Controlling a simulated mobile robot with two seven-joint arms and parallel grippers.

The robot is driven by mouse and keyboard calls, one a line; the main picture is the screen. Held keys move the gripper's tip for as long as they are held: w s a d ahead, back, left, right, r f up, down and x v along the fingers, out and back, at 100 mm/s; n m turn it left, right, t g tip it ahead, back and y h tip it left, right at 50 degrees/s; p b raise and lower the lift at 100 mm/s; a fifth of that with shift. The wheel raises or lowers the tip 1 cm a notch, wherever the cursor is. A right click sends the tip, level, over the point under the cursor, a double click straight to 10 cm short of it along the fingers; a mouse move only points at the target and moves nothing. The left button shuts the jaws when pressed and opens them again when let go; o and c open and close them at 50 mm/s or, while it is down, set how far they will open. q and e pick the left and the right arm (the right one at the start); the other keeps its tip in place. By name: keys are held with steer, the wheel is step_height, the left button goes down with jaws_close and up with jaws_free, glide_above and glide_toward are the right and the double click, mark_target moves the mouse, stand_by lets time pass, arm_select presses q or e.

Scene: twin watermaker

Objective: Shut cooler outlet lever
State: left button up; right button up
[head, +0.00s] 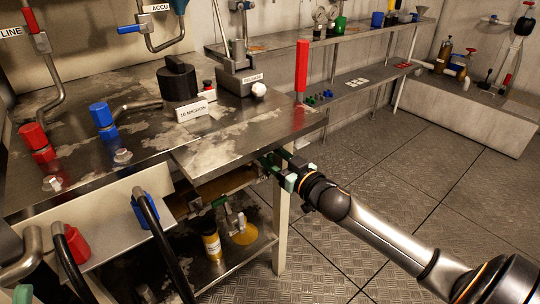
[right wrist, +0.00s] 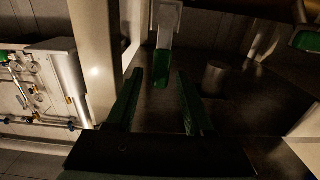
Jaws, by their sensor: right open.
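In the right wrist view, a lever with a green grip (right wrist: 161,78) hangs down from a pale grey bracket (right wrist: 166,22). No label on it is readable, so I cannot tell for sure that it is the cooler outlet lever. My right gripper (right wrist: 160,98) is open, with its two dark green fingers either side of the grip in the picture; contact is not clear. In the head view my right gripper (head: 272,167) is at the table's front right edge, its fingertips partly hidden. A pale green piece in the lower left corner may be my left gripper (head: 21,295); its jaws are cut off.
The metal table (head: 150,160) carries a black filter housing (head: 178,82), red and blue valve handles and pipes. A table leg (head: 281,230) stands close to my right gripper. The floor to the right is clear.

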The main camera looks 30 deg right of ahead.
jaws_close()
stand_by(0.4)
stand_by(1.0)
